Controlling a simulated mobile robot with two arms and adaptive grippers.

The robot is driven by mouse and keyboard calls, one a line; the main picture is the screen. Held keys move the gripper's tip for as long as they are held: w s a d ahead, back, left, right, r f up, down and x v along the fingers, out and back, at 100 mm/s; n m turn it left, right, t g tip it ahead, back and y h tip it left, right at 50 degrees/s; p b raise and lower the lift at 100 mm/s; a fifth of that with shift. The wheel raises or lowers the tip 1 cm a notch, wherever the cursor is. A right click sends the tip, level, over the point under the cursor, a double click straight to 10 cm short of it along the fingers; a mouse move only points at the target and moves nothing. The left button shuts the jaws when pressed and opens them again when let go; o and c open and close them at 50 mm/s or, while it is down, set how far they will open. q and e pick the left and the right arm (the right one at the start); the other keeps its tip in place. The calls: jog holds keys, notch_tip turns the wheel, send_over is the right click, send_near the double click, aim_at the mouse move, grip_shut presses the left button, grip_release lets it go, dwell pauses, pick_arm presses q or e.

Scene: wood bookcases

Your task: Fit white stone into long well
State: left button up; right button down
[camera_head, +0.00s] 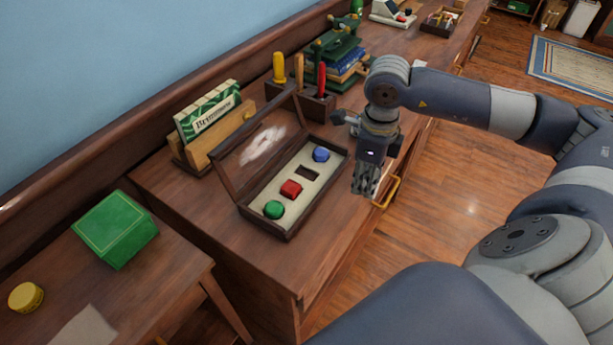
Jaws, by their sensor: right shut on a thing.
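An open dark wooden box (287,236) lies on the cabinet top, with its lid raised at the back left. Its pale insert holds a green stone (273,209), a red stone (291,189) and a blue stone (321,154). Between the red and blue stones is an empty, dark, elongated well (307,173). My right gripper (365,187) points down just right of the box, near the cabinet's front edge. It is shut; its fingers hide what it holds. No white stone shows elsewhere. My left gripper is out of view.
A tool rack (318,106) with colored handles stands behind the box. A card stand (217,137) is at the back left. A green box (115,228) and yellow tin (26,297) lie on the lower left surface. The cabinet top in front of the box is clear.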

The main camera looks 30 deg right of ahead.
jog(key=shift+d+m, duration=0.4)
jog(key=shift+m, duration=0.1)
jog(key=shift+w, duration=0.1)
jog(key=p, duration=0.4)
send_over(306, 175)
jog(key=shift+f, duration=0.7)
notch_tip(306, 175, down, 3)
jog(key=shift+r+p, duration=0.1)
jog(key=shift+p, duration=0.55)
jog(key=shift+f, duration=0.35)
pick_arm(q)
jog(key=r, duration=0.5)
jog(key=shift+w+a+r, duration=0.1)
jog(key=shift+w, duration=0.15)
pick_arm(e)
jog(key=shift+f, duration=0.1)
